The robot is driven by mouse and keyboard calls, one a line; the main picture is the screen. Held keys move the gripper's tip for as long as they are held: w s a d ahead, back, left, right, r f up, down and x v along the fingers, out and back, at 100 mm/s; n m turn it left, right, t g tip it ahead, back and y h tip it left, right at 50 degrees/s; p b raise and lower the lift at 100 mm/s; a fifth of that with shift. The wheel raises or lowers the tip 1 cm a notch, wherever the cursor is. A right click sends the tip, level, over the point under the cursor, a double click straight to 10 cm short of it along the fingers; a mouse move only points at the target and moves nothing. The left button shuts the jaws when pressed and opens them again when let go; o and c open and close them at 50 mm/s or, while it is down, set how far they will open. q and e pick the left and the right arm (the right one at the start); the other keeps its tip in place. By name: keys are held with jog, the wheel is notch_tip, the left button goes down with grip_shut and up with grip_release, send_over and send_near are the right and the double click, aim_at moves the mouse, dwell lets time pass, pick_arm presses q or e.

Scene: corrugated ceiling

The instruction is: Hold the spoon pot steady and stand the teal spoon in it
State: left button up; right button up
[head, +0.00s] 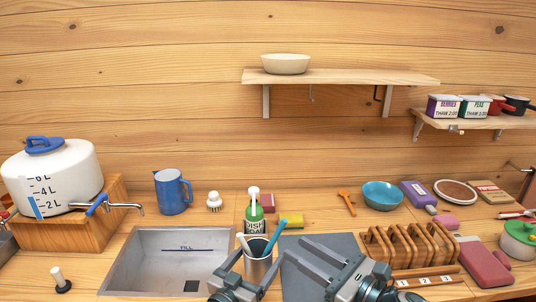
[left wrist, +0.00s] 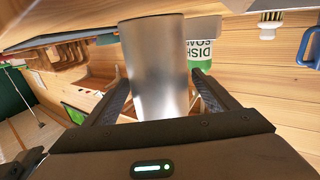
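The metal spoon pot (head: 258,270) stands upright beside the sink, with a pale handle leaning out on its left. The teal spoon (head: 274,238) rises from its mouth, leaning right; its lower end is hidden inside. My left gripper (head: 259,262) has one finger on each side of the pot. In the left wrist view, the fingers look closed against the pot's wall (left wrist: 155,75), and the pot's mouth is hidden. My right gripper (head: 302,256) is just right of the pot, fingers apart and empty, clear of the spoon.
A green dish soap bottle (head: 255,216) stands close behind the pot, with a yellow sponge (head: 291,220) beside it. The sink (head: 150,255) is to the left. A wooden rack (head: 405,246) stands right of my right gripper. A grey mat (head: 290,243) lies under that gripper.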

pick_arm(q)
jog(key=v, duration=1.2)
jog(key=shift+f, duration=0.1)
dwell(0.4)
